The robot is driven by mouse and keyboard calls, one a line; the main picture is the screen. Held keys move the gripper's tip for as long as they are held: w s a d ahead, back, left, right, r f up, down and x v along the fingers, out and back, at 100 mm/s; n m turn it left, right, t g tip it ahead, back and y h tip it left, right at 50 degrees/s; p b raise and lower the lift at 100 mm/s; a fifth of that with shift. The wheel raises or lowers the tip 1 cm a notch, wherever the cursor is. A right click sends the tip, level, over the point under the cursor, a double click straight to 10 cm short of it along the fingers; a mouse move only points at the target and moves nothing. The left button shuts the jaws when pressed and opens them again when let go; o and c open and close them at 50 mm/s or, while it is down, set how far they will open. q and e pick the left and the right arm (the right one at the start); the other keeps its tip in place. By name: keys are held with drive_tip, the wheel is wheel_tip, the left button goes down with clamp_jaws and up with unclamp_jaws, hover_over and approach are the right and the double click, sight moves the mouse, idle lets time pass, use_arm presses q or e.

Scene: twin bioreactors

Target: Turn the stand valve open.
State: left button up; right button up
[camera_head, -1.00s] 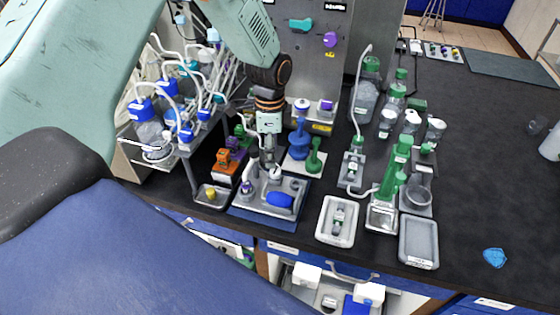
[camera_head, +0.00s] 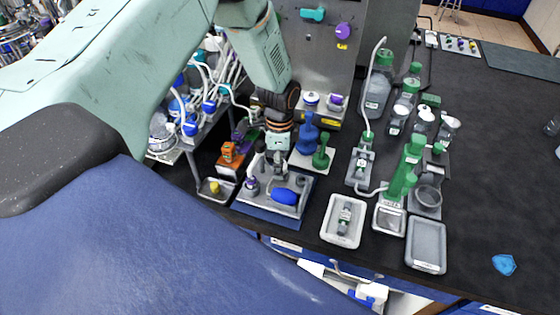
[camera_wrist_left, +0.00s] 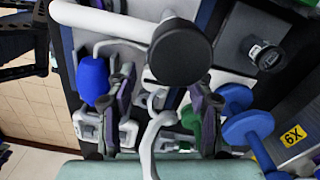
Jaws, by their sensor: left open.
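A grey stand on a blue base (camera_head: 262,212) sits near the bench's front edge. It carries a blue oval knob (camera_head: 285,196) and a small purple-banded fitting (camera_head: 251,185). I cannot tell for sure which part is the stand valve. My left gripper (camera_head: 270,172) points down over the back of this stand. In the left wrist view my left gripper (camera_wrist_left: 162,112) has its two dark fingers apart. A curved white tube shows between them, and the blue knob (camera_wrist_left: 95,80) lies beside one finger. A white pipe with a dark round end (camera_wrist_left: 178,50) blocks part of that view.
Blue and green upright fittings (camera_head: 307,138) stand just behind the gripper. An orange block (camera_head: 230,152) and a small tray with a yellow piece (camera_head: 215,189) are to the left. White and grey trays (camera_head: 427,243) are to the right.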

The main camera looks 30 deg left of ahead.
use_arm(q)
drive_tip(key=shift+s+d+r, duration=0.2)
drive_tip(key=shift+s, duration=0.05)
drive_tip(key=shift+s+r, duration=0.15)
drive_tip(key=shift+s, duration=0.05)
drive_tip(key=shift+c, duration=1)
drive_tip(key=shift+w+a+f, duration=0.15)
drive_tip(key=shift+w+f, duration=0.1)
drive_tip(key=shift+w, duration=0.1)
drive_tip(key=c, duration=0.5)
drive_tip(key=shift+s+r, duration=0.1)
drive_tip(key=shift+r, duration=0.05)
clamp_jaws()
use_arm(e)
drive_tip(key=shift+s+d, duration=0.1)
drive_tip(key=shift+s, duration=0.2)
